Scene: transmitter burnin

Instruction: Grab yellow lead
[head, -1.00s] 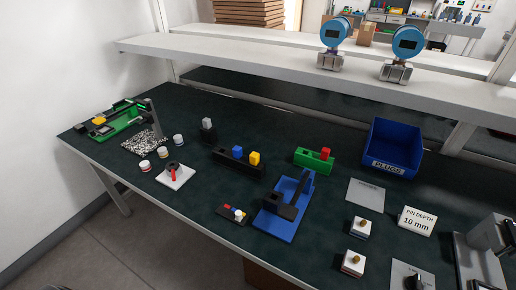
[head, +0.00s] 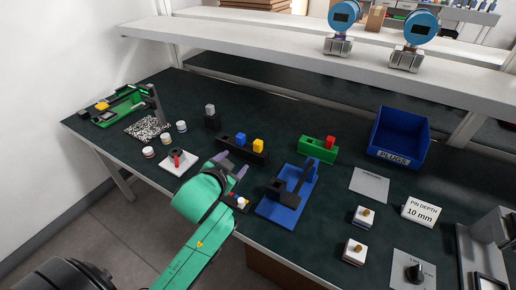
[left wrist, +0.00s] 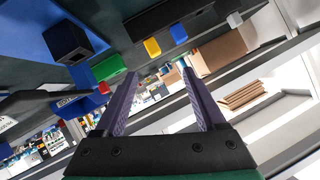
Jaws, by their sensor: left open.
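The yellow lead (head: 258,146) is a small yellow block at the right end of a long black holder (head: 228,149), beside a blue one (head: 241,139). In the left wrist view the yellow lead (left wrist: 152,47) shows above the gap between my fingers, with the blue one (left wrist: 178,33) to its right. My left gripper (head: 232,167) is open and empty, above the table on the near side of the black holder. Its two purple fingers (left wrist: 160,76) stand apart in the left wrist view, and nothing is between them. My right gripper is not in view.
A blue fixture (head: 290,196) with a black arm stands right of my left gripper. A green holder (head: 317,150) with a red plug (head: 330,142) is behind it. A white plate (head: 179,164) lies to the left. A shelf (head: 270,50) runs above the table's back.

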